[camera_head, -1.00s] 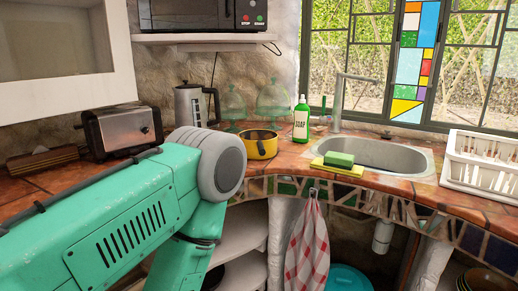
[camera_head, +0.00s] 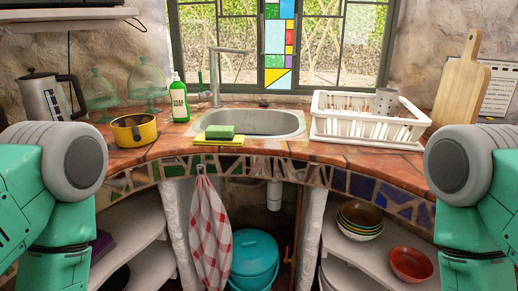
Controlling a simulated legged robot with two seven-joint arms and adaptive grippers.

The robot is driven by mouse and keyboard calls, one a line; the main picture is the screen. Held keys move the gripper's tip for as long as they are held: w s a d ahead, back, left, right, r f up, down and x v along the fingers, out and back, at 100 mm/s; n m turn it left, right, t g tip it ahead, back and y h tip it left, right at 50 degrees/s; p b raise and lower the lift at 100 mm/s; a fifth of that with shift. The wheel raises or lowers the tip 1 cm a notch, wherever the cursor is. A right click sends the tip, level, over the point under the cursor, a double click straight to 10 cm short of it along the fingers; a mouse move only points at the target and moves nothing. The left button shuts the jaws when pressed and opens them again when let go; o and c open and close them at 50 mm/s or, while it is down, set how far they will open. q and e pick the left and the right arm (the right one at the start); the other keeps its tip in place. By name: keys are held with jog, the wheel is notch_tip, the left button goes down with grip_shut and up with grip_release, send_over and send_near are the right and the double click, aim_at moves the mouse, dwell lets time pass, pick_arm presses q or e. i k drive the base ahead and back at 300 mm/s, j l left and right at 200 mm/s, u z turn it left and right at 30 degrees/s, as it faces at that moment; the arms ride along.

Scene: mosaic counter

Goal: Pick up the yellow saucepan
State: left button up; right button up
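The yellow saucepan (camera_head: 134,131) stands upright on the tiled counter (camera_head: 330,152), left of the sink. It is open at the top with a dark inside, and a dark handle part shows at its front. My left arm comes in at the left edge, with its rounded joint a little left of and nearer than the saucepan. My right arm is at the right edge, far from the saucepan. Both arms bend down out of the picture, and neither gripper shows. Nothing is holding the saucepan.
A green sponge (camera_head: 220,132) on a yellow cloth and a soap bottle (camera_head: 179,98) are right of the saucepan. Glass domes (camera_head: 98,91) and a kettle (camera_head: 44,97) stand behind and left. A white dish rack (camera_head: 345,118) is right of the sink (camera_head: 262,122). A checked towel (camera_head: 209,230) hangs from the counter edge.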

aim_at(133, 131)
jog(key=i, duration=0.3)
jog(key=i+l+u, duration=0.1)
jog(key=i+u, duration=0.2)
jog(key=u, duration=0.15)
jog(key=i+l+u, duration=0.2)
jog(key=u, duration=0.25)
jog(key=i, duration=0.05)
